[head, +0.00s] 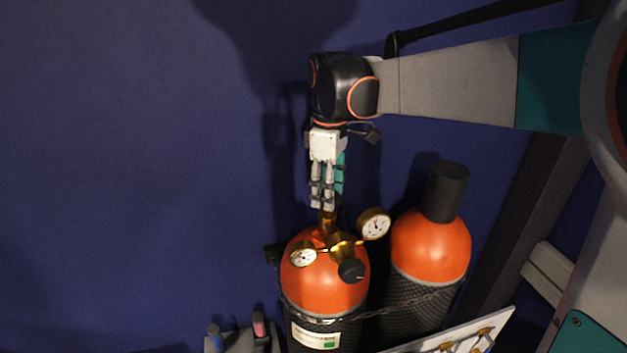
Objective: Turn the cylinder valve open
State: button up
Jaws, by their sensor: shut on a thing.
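The gas cylinder (325,285) has an orange top and a dark mesh sleeve, and stands upright at the lower middle of the head view. A brass valve with a regulator (341,249) sits on its top. My gripper (323,206) points down from above onto the valve's top and is shut on the cylinder valve (327,220). The fingers hide the valve's handle, so how far it is turned cannot be seen. A gauge (374,224) sits right of the valve and a second gauge (303,257) sits left of it. A black regulator knob (351,271) faces forward.
A second orange cylinder (431,247) with a black cap (446,191) stands close on the right. A chain (408,307) runs across both. A white panel (483,334) is at lower right, and a grey holder (238,343) at lower left. The blue wall is clear on the left.

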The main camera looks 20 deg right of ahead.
dwell(0.4)
jog(key=o, duration=1.1)
jog(key=shift+c, duration=0.2)
notch_tip(320, 180, up, 12)
